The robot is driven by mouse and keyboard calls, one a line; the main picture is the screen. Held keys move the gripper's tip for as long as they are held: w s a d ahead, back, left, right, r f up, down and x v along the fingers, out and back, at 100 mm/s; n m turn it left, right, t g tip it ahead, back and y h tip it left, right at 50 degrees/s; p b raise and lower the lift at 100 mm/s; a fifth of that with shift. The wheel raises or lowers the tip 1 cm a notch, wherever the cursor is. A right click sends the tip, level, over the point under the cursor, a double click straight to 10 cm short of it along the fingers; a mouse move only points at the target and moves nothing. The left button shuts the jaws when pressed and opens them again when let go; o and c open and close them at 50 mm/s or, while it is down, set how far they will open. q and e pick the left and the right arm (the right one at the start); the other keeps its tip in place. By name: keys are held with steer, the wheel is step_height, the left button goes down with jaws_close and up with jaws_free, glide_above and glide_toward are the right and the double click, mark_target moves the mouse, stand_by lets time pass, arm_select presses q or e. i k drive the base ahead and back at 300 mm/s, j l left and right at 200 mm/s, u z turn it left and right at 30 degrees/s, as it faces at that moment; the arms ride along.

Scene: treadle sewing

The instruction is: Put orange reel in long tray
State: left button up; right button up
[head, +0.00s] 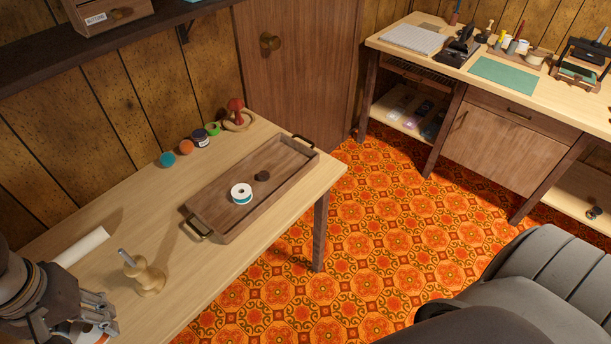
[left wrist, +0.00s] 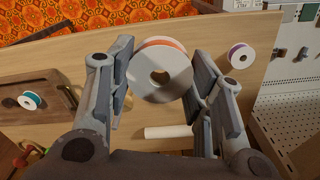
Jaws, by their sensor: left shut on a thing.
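The orange reel (left wrist: 160,70), white-flanged with an orange band at its rim, sits between the two fingers of my left gripper (left wrist: 158,88), which is shut on it. In the head view my left gripper (head: 98,314) is at the lower left over the near end of the table, and only part of the reel (head: 92,335) shows below it. My right gripper is out of view.
A wooden spool stand with a peg (head: 148,275) and a white roll (head: 82,246) lie between gripper and tray. Several small coloured items line the wall side beyond the tray, near a red mushroom (head: 236,110). A purple reel (left wrist: 240,55) lies on the table.

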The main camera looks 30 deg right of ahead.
mark_target(277, 167)
steer(key=i+l+z, duration=0.2)
steer(key=z, duration=0.15)
steer(key=i+l+z, duration=0.1)
steer(key=i+z, duration=0.45)
steer(key=z, duration=0.2)
steer(key=i, duration=0.2)
